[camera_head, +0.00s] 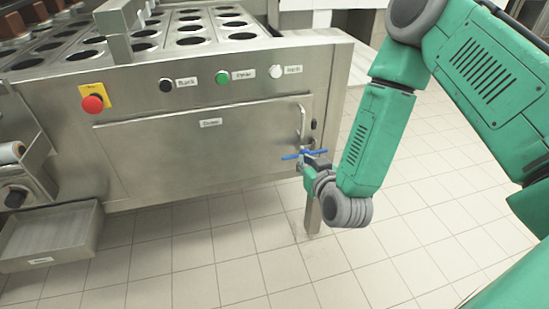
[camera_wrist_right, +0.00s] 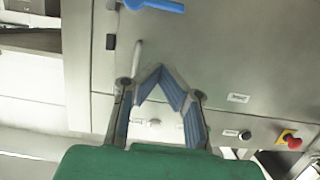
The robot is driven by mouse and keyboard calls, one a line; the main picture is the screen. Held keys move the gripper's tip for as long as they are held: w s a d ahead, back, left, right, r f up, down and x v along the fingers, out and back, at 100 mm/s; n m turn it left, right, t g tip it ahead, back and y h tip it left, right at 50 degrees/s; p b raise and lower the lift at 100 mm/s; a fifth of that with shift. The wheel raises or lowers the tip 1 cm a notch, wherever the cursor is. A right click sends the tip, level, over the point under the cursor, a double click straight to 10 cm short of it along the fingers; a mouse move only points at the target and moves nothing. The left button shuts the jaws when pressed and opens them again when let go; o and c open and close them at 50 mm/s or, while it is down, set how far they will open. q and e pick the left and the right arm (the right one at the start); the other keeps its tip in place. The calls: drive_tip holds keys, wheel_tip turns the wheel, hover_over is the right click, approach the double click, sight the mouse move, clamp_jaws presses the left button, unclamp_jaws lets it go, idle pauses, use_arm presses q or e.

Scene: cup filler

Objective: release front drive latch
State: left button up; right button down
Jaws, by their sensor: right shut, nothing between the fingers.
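The front drive panel (camera_head: 200,150) is a flat steel door on the machine's front, and it looks closed. A blue latch handle (camera_head: 290,157) sits near the panel's lower right corner and lies roughly level. The blue latch also shows at the top edge of the right wrist view (camera_wrist_right: 155,5), partly cut off. My right gripper (camera_head: 313,162) is close beside the latch in the head view. In the right wrist view its fingertips (camera_wrist_right: 158,70) meet with nothing between them, apart from the blue handle in the picture. Contact with the latch cannot be told. My left gripper is out of view.
A vertical bar handle (camera_head: 302,120) stands out on the panel's right side. Black, green and white buttons (camera_head: 222,78) and a red emergency button (camera_head: 92,103) sit above. A steel tray (camera_head: 50,237) juts out at lower left. The tiled floor in front is clear.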

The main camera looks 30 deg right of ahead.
drive_tip(key=shift+w+a+r, duration=0.1)
drive_tip(key=shift+w+r, duration=0.15)
drive_tip(key=shift+r, duration=0.1)
drive_tip(key=b, duration=0.3)
approach(287, 137)
drive_tip(key=x, duration=0.5)
drive_tip(key=shift+w+f, duration=0.1)
drive_tip(key=shift+w, duration=0.05)
drive_tip(key=f, duration=0.1)
drive_tip(key=f+b, duration=0.1)
drive_tip(key=shift+s+f, duration=0.2)
drive_tip(key=shift+f, duration=0.65)
drive_tip(key=shift+a, duration=0.1)
